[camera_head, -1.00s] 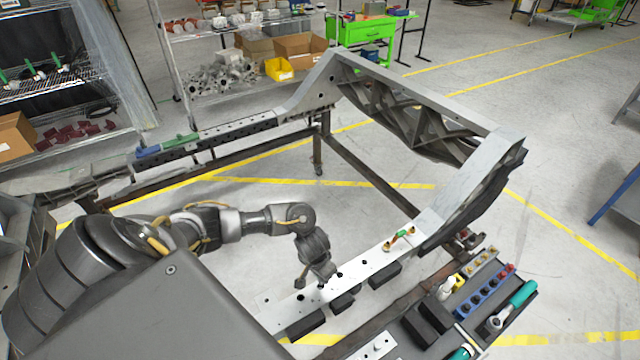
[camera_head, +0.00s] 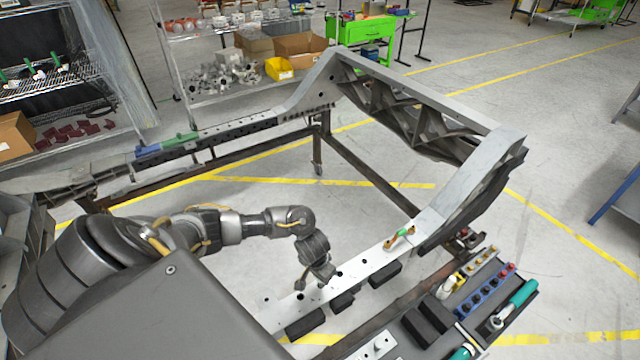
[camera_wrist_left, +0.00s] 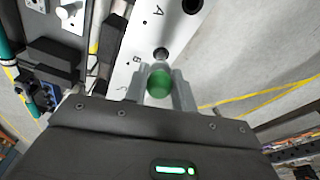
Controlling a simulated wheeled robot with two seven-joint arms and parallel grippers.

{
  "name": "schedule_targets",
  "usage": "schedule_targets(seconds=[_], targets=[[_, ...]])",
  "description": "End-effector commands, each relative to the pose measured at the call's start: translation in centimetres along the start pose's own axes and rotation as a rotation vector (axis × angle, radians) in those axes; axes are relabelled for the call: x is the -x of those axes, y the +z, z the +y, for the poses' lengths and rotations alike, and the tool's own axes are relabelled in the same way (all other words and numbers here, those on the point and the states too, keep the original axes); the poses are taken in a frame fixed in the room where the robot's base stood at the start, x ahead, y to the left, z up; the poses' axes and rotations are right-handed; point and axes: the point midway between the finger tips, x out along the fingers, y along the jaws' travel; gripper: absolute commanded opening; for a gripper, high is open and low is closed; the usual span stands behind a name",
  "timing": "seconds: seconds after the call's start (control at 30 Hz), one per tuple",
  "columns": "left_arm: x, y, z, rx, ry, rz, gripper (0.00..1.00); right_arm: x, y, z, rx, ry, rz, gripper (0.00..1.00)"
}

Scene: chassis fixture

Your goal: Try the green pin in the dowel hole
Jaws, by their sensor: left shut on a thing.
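The green pin (camera_wrist_left: 159,83) shows as a rounded green end between the two fingers of my left gripper (camera_wrist_left: 159,92) in the wrist view. The fingers are shut on it. Just beyond the pin is a dark round hole (camera_wrist_left: 161,53) in the pale metal rail (camera_wrist_left: 150,30), near the letter B. The pin's far end is hidden, and I cannot tell whether it touches the rail. In the head view my left gripper (camera_head: 302,283) is low over the near rail (camera_head: 345,272); the pin is not discernible there. My right gripper is not in view.
A green-and-orange piece (camera_head: 402,236) lies on the rail farther right. Black blocks (camera_head: 385,275) sit along the rail's near side.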

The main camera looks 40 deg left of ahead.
Motion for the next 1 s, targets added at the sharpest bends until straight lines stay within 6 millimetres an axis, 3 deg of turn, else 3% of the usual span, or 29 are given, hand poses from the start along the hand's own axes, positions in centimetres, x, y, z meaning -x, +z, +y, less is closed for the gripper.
schedule_targets(seconds=[0.4,1.0], targets=[[-1.3,0.2,0.0,-0.001,0.000,0.000,0.00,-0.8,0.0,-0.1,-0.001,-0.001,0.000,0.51],[-1.2,0.2,0.0,-0.001,-0.001,0.000,0.00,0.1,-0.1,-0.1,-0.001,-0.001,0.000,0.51]])
